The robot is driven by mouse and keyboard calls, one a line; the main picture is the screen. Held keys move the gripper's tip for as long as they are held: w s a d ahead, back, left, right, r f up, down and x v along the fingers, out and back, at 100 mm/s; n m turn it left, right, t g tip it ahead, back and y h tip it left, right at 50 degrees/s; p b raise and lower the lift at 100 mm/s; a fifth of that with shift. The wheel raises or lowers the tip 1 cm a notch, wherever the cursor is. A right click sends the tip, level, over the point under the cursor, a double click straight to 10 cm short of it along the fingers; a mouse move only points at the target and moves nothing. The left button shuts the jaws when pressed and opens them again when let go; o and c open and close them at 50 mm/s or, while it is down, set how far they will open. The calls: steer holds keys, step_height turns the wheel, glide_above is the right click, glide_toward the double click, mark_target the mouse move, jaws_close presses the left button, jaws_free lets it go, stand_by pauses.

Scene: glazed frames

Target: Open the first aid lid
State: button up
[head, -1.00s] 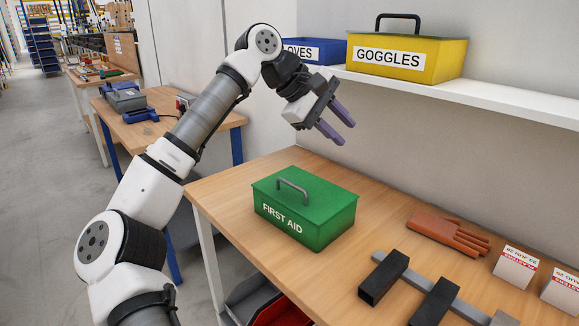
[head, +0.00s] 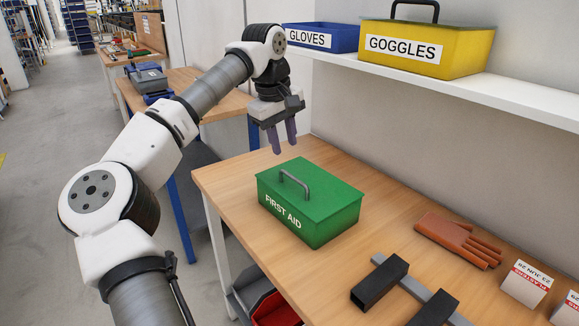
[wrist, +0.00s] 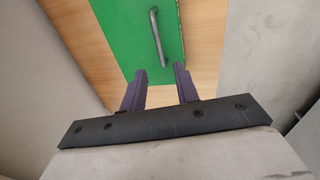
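The green first aid box (head: 311,210) stands on the wooden table with its lid (head: 318,188) shut. A grey handle (head: 293,183) is fixed on top of the lid. My gripper (head: 284,146) is open and empty, pointing down above the far left part of the box, apart from it. In the wrist view my gripper (wrist: 160,70) has its two purple fingers spread, with the handle (wrist: 157,38) ahead of them, slightly left of the middle of the gap. The green lid (wrist: 128,28) fills the top middle of that view.
On the wooden table (head: 345,265) lie orange gloves (head: 459,239), black blocks on a grey bar (head: 380,283) and white cartons (head: 526,284). A white shelf (head: 440,85) above holds a blue gloves bin (head: 322,37) and a yellow goggles box (head: 424,48).

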mark_target(291, 175)
steer(key=f, duration=0.2)
steer(key=d+f, duration=0.1)
steer(key=f, duration=0.2)
steer(key=w+f+p, duration=0.1)
steer(key=f, duration=0.2)
steer(key=shift+d+f, duration=0.1)
steer(key=shift+d, duration=0.15)
jaws_close()
